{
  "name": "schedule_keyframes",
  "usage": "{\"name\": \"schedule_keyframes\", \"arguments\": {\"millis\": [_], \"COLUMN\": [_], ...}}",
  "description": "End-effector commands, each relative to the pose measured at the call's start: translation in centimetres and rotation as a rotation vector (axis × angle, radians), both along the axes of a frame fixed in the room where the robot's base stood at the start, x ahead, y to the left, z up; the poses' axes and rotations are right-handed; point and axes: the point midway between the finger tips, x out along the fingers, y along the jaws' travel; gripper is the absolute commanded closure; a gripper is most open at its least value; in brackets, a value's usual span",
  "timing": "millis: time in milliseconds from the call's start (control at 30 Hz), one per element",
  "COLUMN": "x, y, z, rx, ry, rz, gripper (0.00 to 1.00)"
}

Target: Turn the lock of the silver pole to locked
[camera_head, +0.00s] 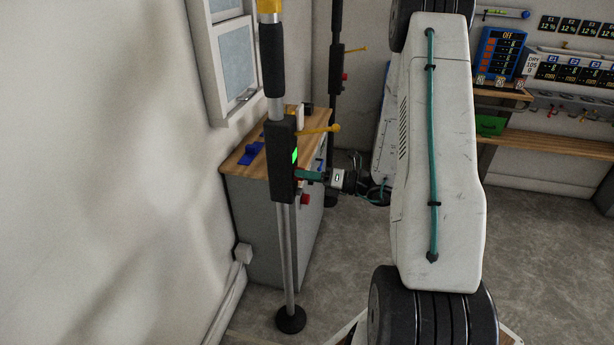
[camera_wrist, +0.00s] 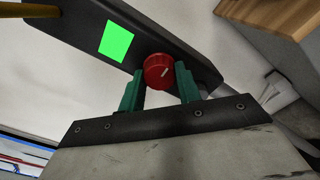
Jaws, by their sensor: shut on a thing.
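The silver pole (camera_head: 290,255) stands upright on a round black foot at the left, with a black box (camera_head: 281,162) partway up it. The box carries a lit green square, which also shows in the wrist view (camera_wrist: 117,42). A red round lock knob (camera_wrist: 158,71) with a pale mark sits on the box beside the green square. My gripper (camera_wrist: 160,84) has its two green fingers on either side of the red knob, shut on it. In the head view my gripper (camera_head: 310,176) reaches the box from the right, and the knob is mostly hidden there.
A yellow lever (camera_head: 319,130) sticks out to the right of the box. A grey cabinet (camera_head: 252,215) with a wooden top stands behind the pole. A second dark pole (camera_head: 336,75) stands farther back. The floor at the right is open.

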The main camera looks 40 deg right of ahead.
Motion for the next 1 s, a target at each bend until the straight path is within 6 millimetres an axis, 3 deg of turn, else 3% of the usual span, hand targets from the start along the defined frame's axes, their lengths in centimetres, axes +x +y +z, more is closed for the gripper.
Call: {"name": "schedule_keyframes", "arguments": {"millis": [500,533,600,1000], "x": [0.07,0.07,0.07,-0.89], "y": [-0.11,-0.11,-0.1,-0.87], "z": [0.07,0.07,0.06,0.02], "rx": [0.012,0.012,0.012,0.013], "ry": [0.009,0.009,0.009,0.01], "rz": [-0.002,-0.002,-0.002,-0.004], "gripper": [0.89,0.58,0.45,0.45]}}
